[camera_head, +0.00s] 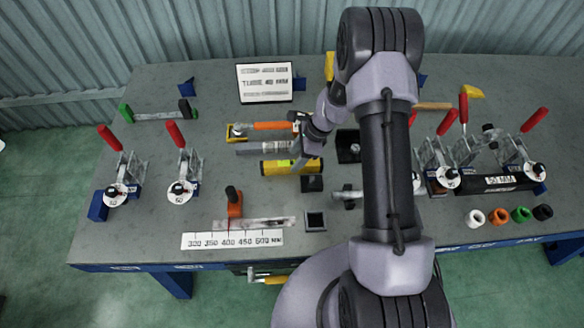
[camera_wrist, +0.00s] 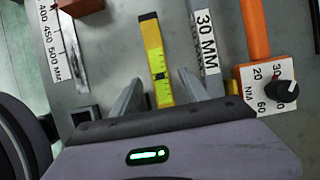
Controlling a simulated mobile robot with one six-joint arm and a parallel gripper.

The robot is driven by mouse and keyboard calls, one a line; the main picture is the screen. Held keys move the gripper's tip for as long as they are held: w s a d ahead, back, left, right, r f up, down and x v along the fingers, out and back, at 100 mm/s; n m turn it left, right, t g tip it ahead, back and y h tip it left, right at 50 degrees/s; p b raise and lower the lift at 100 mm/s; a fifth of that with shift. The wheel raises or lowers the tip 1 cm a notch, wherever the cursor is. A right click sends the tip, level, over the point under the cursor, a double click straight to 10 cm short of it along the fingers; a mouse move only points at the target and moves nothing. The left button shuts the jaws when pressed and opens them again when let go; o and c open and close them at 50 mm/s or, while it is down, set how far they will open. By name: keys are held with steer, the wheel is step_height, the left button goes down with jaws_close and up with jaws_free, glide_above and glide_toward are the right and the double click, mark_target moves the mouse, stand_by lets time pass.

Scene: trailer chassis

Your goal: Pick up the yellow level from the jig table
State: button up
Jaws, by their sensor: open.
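The yellow level (camera_head: 285,167) lies flat on the grey jig table (camera_head: 150,228), near its middle, below a grey bar in the head view. In the wrist view the level (camera_wrist: 154,52) runs up and down, with a bright vial window near its lower end. My gripper (camera_head: 308,158) is over the right end of the level. In the wrist view my gripper (camera_wrist: 165,92) is open, its two fingers on either side of the level with gaps to both. The gripper body hides the level's nearest end. I cannot tell how far above the table the fingertips are.
A small dark square block (camera_head: 312,183) and a square tube (camera_head: 315,221) stand nearby. Red-handled clamps (camera_head: 183,175) stand left and right.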

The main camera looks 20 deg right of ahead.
mark_target(292, 163)
steer(key=b+x, duration=0.1)
steer(key=x, duration=0.3)
steer(key=shift+f, duration=0.3)
steer(key=shift+d+r, duration=0.1)
steer(key=shift+r, duration=0.05)
steer(key=shift+c, duration=0.4)
jaws_close()
